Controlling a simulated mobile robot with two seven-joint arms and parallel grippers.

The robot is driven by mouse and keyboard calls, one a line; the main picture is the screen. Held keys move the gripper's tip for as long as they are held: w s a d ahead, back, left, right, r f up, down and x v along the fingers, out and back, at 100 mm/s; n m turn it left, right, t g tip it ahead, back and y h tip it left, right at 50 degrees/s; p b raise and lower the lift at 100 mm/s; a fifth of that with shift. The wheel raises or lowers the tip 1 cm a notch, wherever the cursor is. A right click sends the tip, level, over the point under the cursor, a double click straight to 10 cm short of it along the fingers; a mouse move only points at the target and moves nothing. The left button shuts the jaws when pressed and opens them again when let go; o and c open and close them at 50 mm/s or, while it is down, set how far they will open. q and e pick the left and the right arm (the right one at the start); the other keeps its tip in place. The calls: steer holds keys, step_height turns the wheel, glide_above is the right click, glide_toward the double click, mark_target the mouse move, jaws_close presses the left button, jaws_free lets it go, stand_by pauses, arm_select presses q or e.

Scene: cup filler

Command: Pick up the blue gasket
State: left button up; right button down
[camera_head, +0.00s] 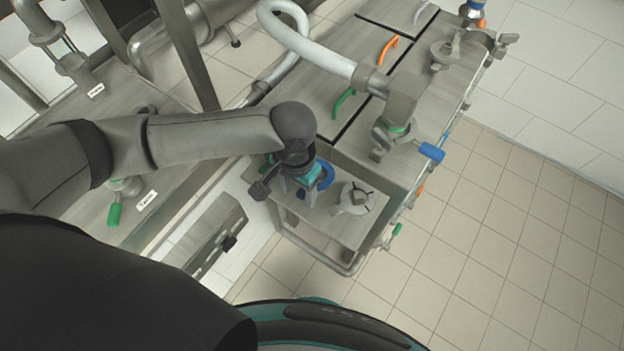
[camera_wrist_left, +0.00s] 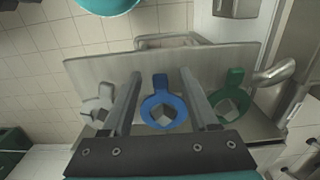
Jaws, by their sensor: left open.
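The blue gasket (camera_wrist_left: 178,111) is a flat ring with a short tab, lying on the metal cart top. In the left wrist view it shows between the two fingers of my left gripper (camera_wrist_left: 164,88), with the tab pointing away from the wrist. The fingers are apart and hold nothing. In the head view my left gripper (camera_head: 302,196) hangs over the cart's front shelf, and part of the blue gasket (camera_head: 326,176) shows beside it. I cannot tell the exact height of the fingers above the gasket. My right gripper is not in view.
A white-grey gasket (camera_head: 357,198) lies on the same shelf (camera_head: 335,226); a green one (camera_wrist_left: 237,94) shows in the wrist view. A valve with a blue handle (camera_head: 431,152) and a thick white hose (camera_head: 318,60) are behind. The tiled floor at right is clear.

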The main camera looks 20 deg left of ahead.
arm_select(q)
steer(key=shift+c, duration=0.3)
jaws_close()
stand_by(0.3)
